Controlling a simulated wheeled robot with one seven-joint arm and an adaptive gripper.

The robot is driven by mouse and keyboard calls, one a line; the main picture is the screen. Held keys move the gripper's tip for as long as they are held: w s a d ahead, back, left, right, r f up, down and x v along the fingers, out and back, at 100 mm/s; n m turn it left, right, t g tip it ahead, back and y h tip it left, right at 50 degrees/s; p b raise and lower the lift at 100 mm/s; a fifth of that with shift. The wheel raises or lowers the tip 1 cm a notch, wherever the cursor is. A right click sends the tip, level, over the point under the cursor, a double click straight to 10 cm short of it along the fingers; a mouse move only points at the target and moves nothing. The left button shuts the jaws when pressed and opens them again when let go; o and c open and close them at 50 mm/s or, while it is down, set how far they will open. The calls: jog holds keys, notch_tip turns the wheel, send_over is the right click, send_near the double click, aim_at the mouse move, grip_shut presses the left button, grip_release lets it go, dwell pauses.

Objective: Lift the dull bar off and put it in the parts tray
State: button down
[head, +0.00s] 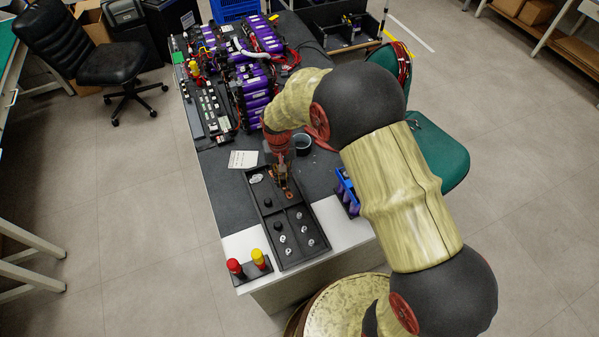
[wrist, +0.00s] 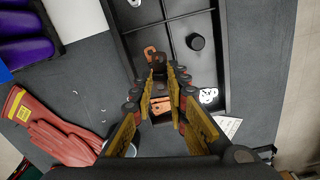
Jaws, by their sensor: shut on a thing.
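My gripper (wrist: 161,75) is over the black divided tray (head: 316,252), at its far right compartment in the head view. Its fingers are closed on a dark brown, dull bar (wrist: 159,61), which shows between the fingertips in the wrist view. Brighter orange copper (wrist: 149,51) shows just past the fingertips, and more copper (wrist: 161,106) lies between and below the fingers. In the head view a copper end (head: 289,195) shows below my gripper (head: 281,183). The fingers hide most of the bars, so I cannot tell whether the held bar touches the others.
The tray's other compartments hold a black knob (wrist: 196,42) and several small silver parts (head: 257,178). A white card (head: 242,159) and a dark cup (head: 302,143) are beyond the tray. Red and yellow capped items (head: 247,265) stand near the front corner; a blue rack (head: 347,191) is to the right.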

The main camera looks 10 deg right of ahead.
jog(key=a+m, duration=0.2)
jog(key=a+f+m, duration=0.1)
jog(key=a, duration=0.1)
jog(key=a+m+b, duration=0.1)
jog(key=m, duration=0.1)
jog(key=shift+w+a+f+m, duration=0.3)
jog(key=shift+w+a, duration=0.05)
jog(key=shift+a, duration=0.05)
jog(key=m, duration=0.1)
jog(key=a+m, duration=0.1)
jog(key=m, duration=0.2)
jog(key=shift+w+a+m, duration=0.2)
jog(key=shift+w+m, duration=0.15)
jog(key=shift+m, duration=0.05)
jog(key=m, duration=0.5)
jog(key=shift+w+a+r, duration=0.1)
jog(key=shift+w+r, duration=0.05)
notch_tip(320, 180, down, 4)
jog(key=b, duration=0.3)
jog(key=shift+r, duration=0.15)
jog(key=shift+f, duration=0.5)
jog(key=shift+f, duration=0.35)
jog(key=c, duration=1.8)
grip_release()
